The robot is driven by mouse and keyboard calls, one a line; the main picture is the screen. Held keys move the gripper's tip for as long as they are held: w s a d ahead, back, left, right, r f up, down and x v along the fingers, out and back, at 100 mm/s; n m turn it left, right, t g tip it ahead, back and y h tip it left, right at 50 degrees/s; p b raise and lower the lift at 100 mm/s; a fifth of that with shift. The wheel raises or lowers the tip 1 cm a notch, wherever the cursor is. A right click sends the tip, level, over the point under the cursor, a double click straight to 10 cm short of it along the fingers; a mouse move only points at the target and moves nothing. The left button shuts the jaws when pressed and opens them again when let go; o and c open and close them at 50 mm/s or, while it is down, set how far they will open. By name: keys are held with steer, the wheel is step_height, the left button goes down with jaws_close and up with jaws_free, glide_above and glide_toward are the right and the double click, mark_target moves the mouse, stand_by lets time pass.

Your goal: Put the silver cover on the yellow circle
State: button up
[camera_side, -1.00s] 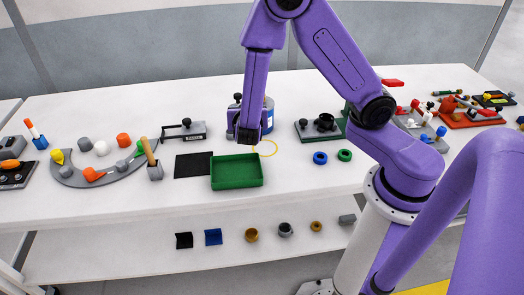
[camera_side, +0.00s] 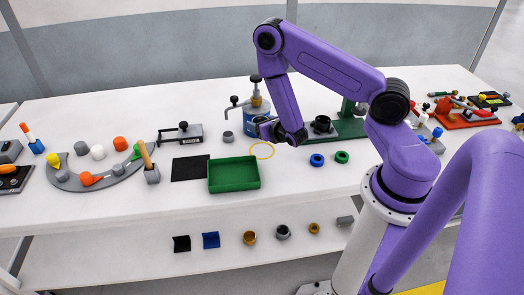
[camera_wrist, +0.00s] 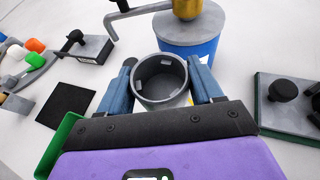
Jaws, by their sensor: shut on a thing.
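The silver cover (camera_wrist: 160,80) is a grey, hollow, open-ended cylinder between the two blue fingers of my gripper (camera_wrist: 163,85) in the wrist view. My gripper is shut on it. The yellow circle (camera_side: 262,158) is a thin ring on the white table, just below and in front of my gripper. In the wrist view it is mostly or wholly hidden by my gripper.
A blue canister (camera_wrist: 187,42) with a hooked rod stands close behind my gripper. A green tray (camera_side: 234,186) and black mat (camera_side: 189,168) lie front left. Blue (camera_side: 317,160) and green (camera_side: 341,157) rings lie to the right.

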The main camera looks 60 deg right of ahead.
mark_target(263, 151)
steer(key=shift+s+d+f, duration=0.1)
steer(key=shift+s+f, duration=0.05)
steer(key=shift+f, duration=4.2)
steer(key=shift+f, duration=0.15)
steer(key=o, duration=1.2)
